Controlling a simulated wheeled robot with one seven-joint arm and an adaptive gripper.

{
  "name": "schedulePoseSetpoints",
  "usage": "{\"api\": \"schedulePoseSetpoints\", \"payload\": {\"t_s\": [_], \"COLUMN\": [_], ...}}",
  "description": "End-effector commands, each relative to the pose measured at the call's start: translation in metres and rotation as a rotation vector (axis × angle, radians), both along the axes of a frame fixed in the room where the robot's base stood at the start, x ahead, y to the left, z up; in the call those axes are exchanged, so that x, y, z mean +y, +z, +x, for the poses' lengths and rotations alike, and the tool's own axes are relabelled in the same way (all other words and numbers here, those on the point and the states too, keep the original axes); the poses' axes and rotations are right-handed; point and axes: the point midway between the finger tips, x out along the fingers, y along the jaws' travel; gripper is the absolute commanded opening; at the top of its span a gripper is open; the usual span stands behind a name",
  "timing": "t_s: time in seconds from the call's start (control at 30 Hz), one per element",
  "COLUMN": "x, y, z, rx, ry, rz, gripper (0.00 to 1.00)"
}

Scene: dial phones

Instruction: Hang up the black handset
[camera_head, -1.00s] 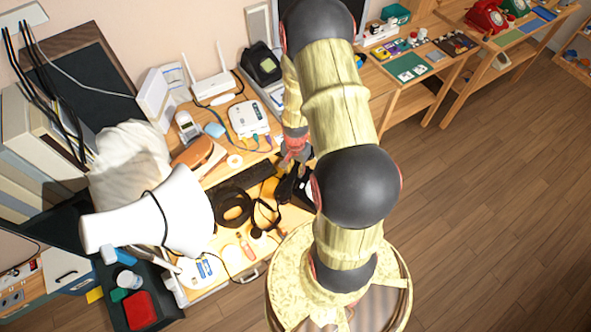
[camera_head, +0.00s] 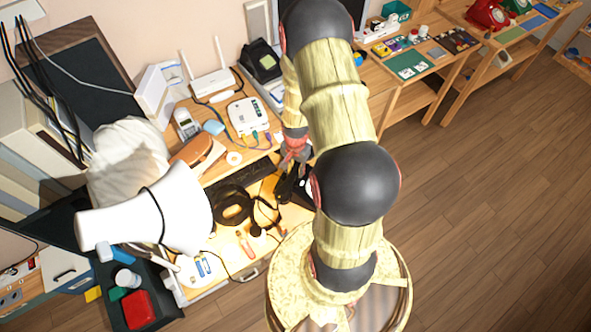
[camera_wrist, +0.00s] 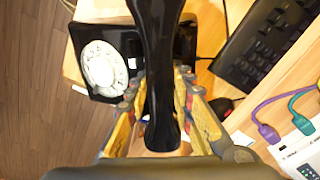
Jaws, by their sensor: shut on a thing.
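The black handset (camera_wrist: 158,70) runs lengthwise down the middle of the wrist view, with its far end cut off at the top edge. My gripper (camera_wrist: 160,92) is shut on the handset, with fingers on both sides of its grip. The black dial phone (camera_wrist: 122,42) with a white dial lies behind and to the left of the handset in the wrist view. The handset hides part of the phone's body and its cradle. In the head view my gripper (camera_head: 296,158) is over the desk beside my arm, and the phone is mostly hidden there.
A dark keyboard (camera_wrist: 268,42) lies right of the handset. A white router box (camera_wrist: 300,150) with coloured cables is at the lower right. Black headphones (camera_head: 232,207) and a white lamp (camera_head: 150,212) stand left of my gripper in the head view.

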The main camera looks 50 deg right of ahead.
Motion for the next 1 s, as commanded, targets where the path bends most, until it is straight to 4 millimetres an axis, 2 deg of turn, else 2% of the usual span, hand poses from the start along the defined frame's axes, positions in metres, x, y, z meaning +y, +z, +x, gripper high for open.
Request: {"api": "schedulePoseSetpoints", "payload": {"t_s": [0.13,0.17,0.5,0.83,1.0], "x": [0.0,0.0,0.0,0.0,-0.001], "y": [0.001,0.001,0.001,0.001,0.017], "z": [0.0,0.0,0.0,0.0,0.002], "rx": [-0.001,-0.001,0.0,0.0,-0.003], "ry": [0.0,0.0,0.0,0.0,0.0], "rz": [-0.001,-0.001,0.0,0.0,-0.002], "gripper": [0.0,0.24,0.43,0.45,0.45]}}
